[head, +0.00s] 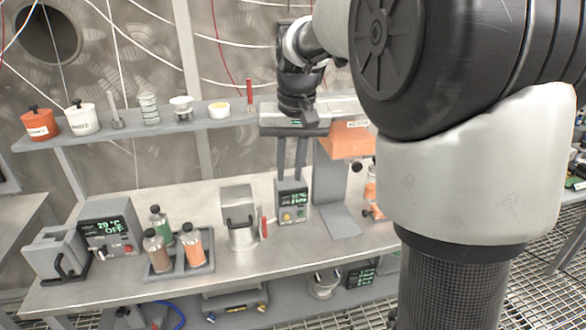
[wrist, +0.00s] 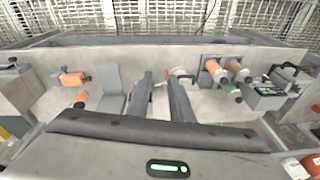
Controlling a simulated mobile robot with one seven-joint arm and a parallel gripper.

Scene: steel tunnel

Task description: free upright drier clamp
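No part is clearly readable as the upright drier clamp. A grey upright column (head: 330,180) with a flat foot stands right of centre on the bench, under an orange box (head: 346,140). Small orange pieces with dark knobs (head: 372,210) sit right of it, partly hidden by my arm. In the wrist view, a grey upright plate (wrist: 108,88) is left of my fingers, with an orange piece (wrist: 74,78) farther left. My gripper (head: 291,176) points down, above or in front of a small grey display box (head: 291,204). Its fingers (wrist: 160,78) are apart, with nothing visibly held.
A shelf (head: 150,128) with small pots runs behind. The front bench edge is mostly clear.

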